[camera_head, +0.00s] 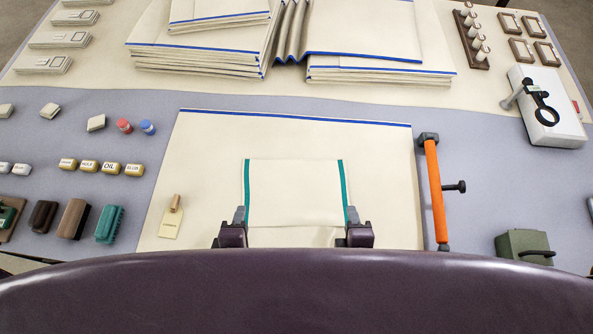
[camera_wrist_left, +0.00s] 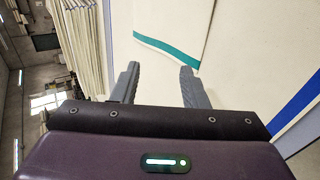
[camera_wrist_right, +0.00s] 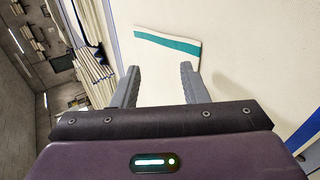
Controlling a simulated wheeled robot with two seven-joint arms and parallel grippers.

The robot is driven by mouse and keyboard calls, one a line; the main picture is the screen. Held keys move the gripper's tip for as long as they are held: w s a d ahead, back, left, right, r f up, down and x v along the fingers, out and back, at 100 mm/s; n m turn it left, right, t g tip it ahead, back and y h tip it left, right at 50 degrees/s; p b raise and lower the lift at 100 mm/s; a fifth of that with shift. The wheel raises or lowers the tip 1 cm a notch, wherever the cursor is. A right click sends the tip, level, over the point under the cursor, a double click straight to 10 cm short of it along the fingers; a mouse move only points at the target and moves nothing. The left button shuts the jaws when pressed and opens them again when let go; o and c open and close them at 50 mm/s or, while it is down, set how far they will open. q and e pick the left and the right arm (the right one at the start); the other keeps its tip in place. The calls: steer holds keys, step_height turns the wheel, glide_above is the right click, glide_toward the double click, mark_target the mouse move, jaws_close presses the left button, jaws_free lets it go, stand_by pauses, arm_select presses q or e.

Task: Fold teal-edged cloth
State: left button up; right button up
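The cream cloth (camera_head: 295,190) with teal side edges lies on a larger cream sheet (camera_head: 205,165) with a blue far edge, in the middle of the head view. Its near part is partly hidden. My left gripper (camera_head: 239,213) is at the cloth's near left corner; in the left wrist view its fingers are apart, close to the end of a teal edge (camera_wrist_left: 165,48). My right gripper (camera_head: 353,214) is at the near right corner; in the right wrist view its fingers are also apart, close to the cloth's teal-edged end (camera_wrist_right: 168,40). No cloth is visibly pinched in either.
An orange-handled roller (camera_head: 434,190) lies right of the sheet, and a tagged wooden piece (camera_head: 173,218) lies on its left. Brushes (camera_head: 75,218) and small labelled blocks (camera_head: 88,165) stand at left. Stacked cloths (camera_head: 200,55) fill the back. A green box (camera_head: 522,246) is at front right.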

arm_select(q)
steer(key=w+r+v, duration=0.1)
steer(key=v, duration=0.6)
steer(key=shift+r, duration=0.3)
arm_select(e)
steer(key=s+r, duration=0.4)
steer(key=r, duration=0.1)
steer(key=shift+s+r, duration=0.35)
arm_select(q)
steer(key=shift+s, duration=0.1)
arm_select(e)
steer(key=shift+s, duration=0.1)
